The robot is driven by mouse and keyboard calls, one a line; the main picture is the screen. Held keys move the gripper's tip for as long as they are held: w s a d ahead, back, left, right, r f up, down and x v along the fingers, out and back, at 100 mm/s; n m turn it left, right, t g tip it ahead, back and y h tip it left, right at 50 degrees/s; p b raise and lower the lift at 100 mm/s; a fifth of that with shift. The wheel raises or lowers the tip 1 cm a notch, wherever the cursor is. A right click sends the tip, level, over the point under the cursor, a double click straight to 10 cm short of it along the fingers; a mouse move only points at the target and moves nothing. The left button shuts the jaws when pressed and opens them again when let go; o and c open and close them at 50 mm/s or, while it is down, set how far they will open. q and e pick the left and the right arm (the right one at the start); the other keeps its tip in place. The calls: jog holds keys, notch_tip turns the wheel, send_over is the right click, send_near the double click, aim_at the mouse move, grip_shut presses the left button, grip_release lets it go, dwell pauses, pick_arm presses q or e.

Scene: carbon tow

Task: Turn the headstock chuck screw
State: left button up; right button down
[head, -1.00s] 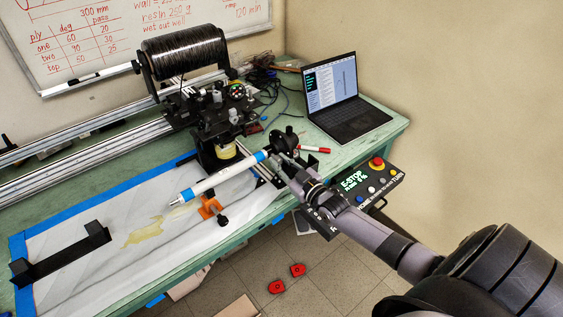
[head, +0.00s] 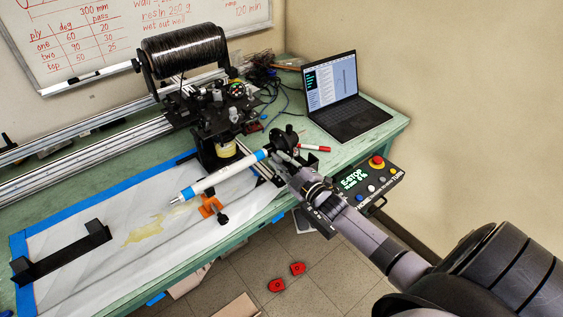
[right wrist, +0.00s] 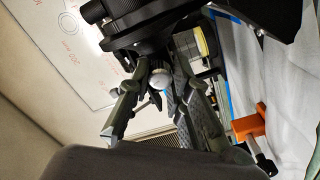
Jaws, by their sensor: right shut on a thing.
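The black headstock chuck (head: 284,139) stands near the bench's front edge, at the right end of a white tube with blue taped ends (head: 222,176). My right gripper (head: 281,158) is at the chuck, its fingers reaching in from the lower right. In the right wrist view its two fingers (right wrist: 160,100) stand on either side of a small dark part, with a pale round end behind it. The gripper is shut on the chuck screw, which is mostly hidden by the fingers. My left gripper is not in view.
A black fibre spool (head: 185,52) and carriage stand behind. An E-stop panel (head: 368,182) hangs at the bench edge, close to my right arm.

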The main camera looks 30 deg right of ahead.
jog(key=shift+f, duration=0.1)
dwell(0.4)
jog(key=c, duration=1.7)
grip_release()
jog(key=s, duration=1.2)
jog(key=shift+d, duration=0.35)
